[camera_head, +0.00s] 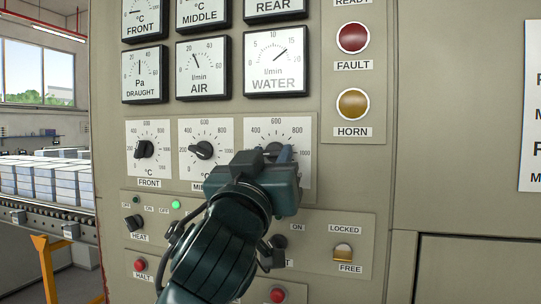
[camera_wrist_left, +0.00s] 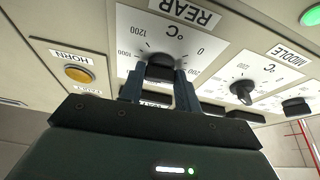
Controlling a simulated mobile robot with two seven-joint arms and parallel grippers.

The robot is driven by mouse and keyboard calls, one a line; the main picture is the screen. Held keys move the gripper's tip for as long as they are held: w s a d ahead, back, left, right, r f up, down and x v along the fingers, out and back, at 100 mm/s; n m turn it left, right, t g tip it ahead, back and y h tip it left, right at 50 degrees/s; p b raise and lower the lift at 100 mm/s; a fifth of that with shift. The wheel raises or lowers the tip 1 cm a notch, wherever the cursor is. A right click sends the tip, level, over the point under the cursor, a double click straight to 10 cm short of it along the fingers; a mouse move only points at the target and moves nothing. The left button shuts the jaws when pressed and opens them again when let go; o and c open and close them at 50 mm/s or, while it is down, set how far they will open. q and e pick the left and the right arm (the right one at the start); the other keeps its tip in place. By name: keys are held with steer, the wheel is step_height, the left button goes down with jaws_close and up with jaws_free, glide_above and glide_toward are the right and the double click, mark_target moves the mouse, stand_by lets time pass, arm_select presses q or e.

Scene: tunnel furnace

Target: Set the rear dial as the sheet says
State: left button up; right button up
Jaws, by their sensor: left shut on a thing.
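The rear dial is a black knob (camera_wrist_left: 160,68) on a white scale plate, upside down in the left wrist view under the label REAR. Its plate also shows in the head view (camera_head: 305,128), with 400, 600, 800 and 1000 readable. My left gripper (camera_head: 280,153) covers the knob there. In the left wrist view the fingers (camera_wrist_left: 159,84) stand on both sides of the knob, shut on it. I cannot tell where its pointer stands. A white sheet (camera_head: 532,130) is cut off at the right edge, with only single letters readable. My right gripper is not in view.
The front dial (camera_head: 144,149) and middle dial (camera_head: 203,150) sit to the left. Gauges hang above, including WATER (camera_head: 275,60). The FAULT lamp (camera_head: 352,37) and HORN button (camera_head: 352,104) are at right. Switches, including LOCKED/FREE (camera_head: 343,252), lie below.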

arm_select(q)
steer(key=m+h, duration=0.1)
steer(key=m, duration=0.1)
steer(key=m+p, duration=0.1)
steer(key=shift+w+a+m+g+h, duration=0.1)
steer(key=shift+a+m+g+h, duration=0.05)
steer(key=shift+m+g+h, duration=0.2)
steer(key=m+h+p, duration=0.1)
steer(key=m, duration=0.1)
steer(key=shift+m+g+h+p, duration=0.25)
steer(key=shift+m+g+p, duration=0.1)
steer(key=shift+p, duration=0.05)
steer(key=shift+m+h+p, duration=0.3)
steer(key=shift+m, duration=0.4)
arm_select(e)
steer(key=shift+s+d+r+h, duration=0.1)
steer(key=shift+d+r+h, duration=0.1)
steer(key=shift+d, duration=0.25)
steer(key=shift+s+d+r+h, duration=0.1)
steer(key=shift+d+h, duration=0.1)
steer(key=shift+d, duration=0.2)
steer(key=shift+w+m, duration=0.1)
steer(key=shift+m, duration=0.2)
arm_select(q)
steer(key=o, duration=1)
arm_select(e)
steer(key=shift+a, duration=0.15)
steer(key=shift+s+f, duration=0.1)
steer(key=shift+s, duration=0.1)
